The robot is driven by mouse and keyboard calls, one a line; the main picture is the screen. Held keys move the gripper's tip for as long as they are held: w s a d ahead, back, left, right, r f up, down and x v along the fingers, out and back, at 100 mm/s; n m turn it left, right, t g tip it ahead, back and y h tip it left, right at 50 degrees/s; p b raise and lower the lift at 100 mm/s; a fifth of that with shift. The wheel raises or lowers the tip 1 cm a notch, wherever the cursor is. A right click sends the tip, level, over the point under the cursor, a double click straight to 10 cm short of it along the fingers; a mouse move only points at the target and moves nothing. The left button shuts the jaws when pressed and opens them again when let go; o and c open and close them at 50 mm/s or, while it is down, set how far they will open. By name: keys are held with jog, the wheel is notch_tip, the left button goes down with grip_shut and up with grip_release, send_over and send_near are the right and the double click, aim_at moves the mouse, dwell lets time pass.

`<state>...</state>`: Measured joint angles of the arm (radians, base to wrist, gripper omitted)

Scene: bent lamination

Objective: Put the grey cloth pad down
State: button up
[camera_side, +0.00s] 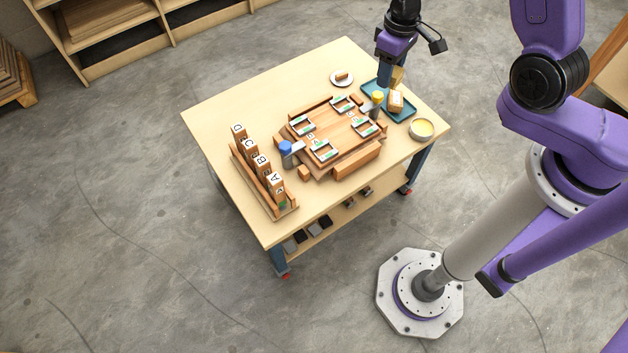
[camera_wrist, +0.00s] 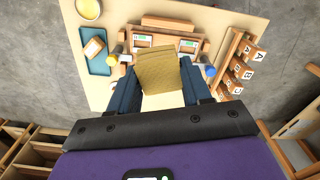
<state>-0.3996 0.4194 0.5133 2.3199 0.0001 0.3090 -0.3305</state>
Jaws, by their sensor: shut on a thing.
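My gripper (camera_side: 385,76) is above the back right part of the table, near the teal tray (camera_side: 407,117). In the wrist view my gripper (camera_wrist: 160,86) is shut on a mustard-tan pad (camera_wrist: 158,68), held between its two blue fingers. The pad looks tan, not grey. A bit of it shows beside the fingers in the side view (camera_side: 398,75). It appears to be above the table; its exact height over the tray cannot be told.
A tan-and-white block (camera_side: 395,101) lies in the tray. A yellow-capped bottle (camera_side: 377,98), a bowl (camera_side: 422,129) and a small plate (camera_side: 335,82) stand nearby. A wooden form with clamps (camera_side: 333,135), a blue-capped bottle (camera_side: 286,149) and a lettered block rack (camera_side: 262,180) fill the middle and left.

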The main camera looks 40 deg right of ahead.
jog(key=s+a+f+n, duration=0.6)
jog(key=a+f+n, duration=0.1)
jog(key=f, duration=0.4)
jog(key=s+a+f+n, duration=0.6)
jog(key=a+f+n, duration=0.1)
jog(key=f, duration=0.5)
send_over(311, 204)
jog(key=s, duration=0.1)
jog(key=f, duration=0.8)
jog(key=shift+s+d, duration=0.15)
jog(key=shift+d, duration=0.25)
jog(key=shift+w+a+f, duration=0.25)
jog(key=shift+w+f, duration=0.1)
jog(key=shift+f, duration=0.15)
jog(key=shift+w+a+f, duration=0.2)
jog(key=shift+w+f, duration=0.1)
jog(key=shift+f, duration=1.65)
